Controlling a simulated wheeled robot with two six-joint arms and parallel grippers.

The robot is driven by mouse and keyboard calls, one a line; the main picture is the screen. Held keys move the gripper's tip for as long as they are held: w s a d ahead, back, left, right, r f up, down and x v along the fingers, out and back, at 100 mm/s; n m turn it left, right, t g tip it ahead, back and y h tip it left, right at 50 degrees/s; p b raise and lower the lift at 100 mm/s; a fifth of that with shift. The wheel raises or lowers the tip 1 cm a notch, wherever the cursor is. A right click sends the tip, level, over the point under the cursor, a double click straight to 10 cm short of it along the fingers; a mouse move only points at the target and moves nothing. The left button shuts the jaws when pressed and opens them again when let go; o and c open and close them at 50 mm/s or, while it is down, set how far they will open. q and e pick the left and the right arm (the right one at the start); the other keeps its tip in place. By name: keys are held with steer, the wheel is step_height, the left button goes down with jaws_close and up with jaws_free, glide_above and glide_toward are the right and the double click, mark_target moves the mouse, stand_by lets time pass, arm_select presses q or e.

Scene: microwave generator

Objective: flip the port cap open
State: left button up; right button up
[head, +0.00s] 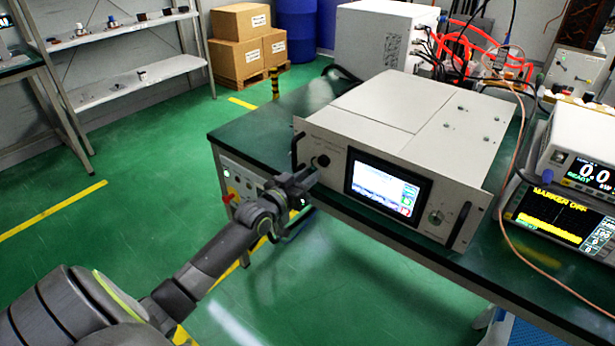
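The microwave generator (395,135) is a light grey box on the green bench, with a lit screen (381,190) on its front panel. A dark round part, which looks like the port cap (321,161), sits at the left of that panel, near the left handle. I cannot make out whether it is open or closed. My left gripper (305,178) is in front of the panel's left end, just below and left of the dark round part. The gap between its fingers is too small to judge, and I cannot tell if it touches the panel. My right gripper is out of view.
Black handles stand out at both panel ends, the left one (297,151) close to my gripper. Instruments (580,155) and an orange cable (507,190) are on the right. A white unit (375,40) with red cables is behind. The floor left of the bench is open.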

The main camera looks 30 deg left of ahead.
arm_select(q)
steer(key=shift+c, duration=1.2)
steer(key=shift+a+f+m+b, duration=0.25)
steer(key=shift+m+b, duration=0.45)
steer(key=shift+b, duration=0.15)
steer(key=shift+a+r+m+b, duration=0.15)
steer(key=shift+m+b, duration=0.15)
steer(key=shift+m, duration=0.25)
steer(key=shift+a+r+m+b, duration=0.1)
steer(key=shift+m+b, duration=0.2)
steer(key=shift+m, duration=0.25)
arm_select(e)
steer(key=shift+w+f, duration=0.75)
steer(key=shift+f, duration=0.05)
arm_select(q)
steer(key=o, duration=1)
